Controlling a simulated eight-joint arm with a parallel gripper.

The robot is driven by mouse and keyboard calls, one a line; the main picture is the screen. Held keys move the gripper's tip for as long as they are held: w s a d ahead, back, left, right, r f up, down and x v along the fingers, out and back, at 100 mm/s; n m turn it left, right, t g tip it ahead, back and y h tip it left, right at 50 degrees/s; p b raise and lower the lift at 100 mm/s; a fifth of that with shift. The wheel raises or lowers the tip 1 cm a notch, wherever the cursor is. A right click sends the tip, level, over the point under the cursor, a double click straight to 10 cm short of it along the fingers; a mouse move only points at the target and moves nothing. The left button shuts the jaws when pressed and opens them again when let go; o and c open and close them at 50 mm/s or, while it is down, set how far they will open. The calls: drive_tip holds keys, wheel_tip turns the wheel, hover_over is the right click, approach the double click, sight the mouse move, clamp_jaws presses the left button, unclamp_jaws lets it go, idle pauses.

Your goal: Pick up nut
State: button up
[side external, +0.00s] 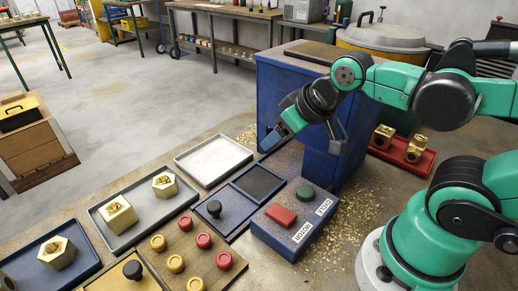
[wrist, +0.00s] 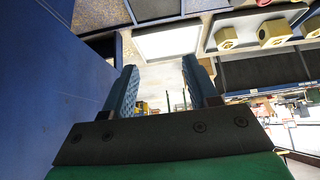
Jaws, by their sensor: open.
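Two, a nearer nut (side external: 118,214) and a farther nut (side external: 164,185), sit in a grey tray (side external: 188,206). Another nut (side external: 57,252) sits in a blue tray (side external: 22,284). In the wrist view, brass nuts (wrist: 227,39) (wrist: 272,33) show at the top right. My gripper (side external: 304,145) is open, in front of the blue machine housing, above and to the right of the trays. In the wrist view, its blue-padded fingers (wrist: 160,72) are apart with nothing between them.
An empty white tray (side external: 213,159) lies between the grey tray and the blue machine (side external: 290,85). A box with red and green buttons (side external: 292,222) and a wooden board of red and yellow knobs (side external: 190,250) stand in front. A red tray (side external: 405,160) holds brass pieces.

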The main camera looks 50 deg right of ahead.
drive_tip(key=shift+o, duration=0.2)
drive_tip(key=o, duration=0.6)
drive_tip(key=shift+o, duration=0.2)
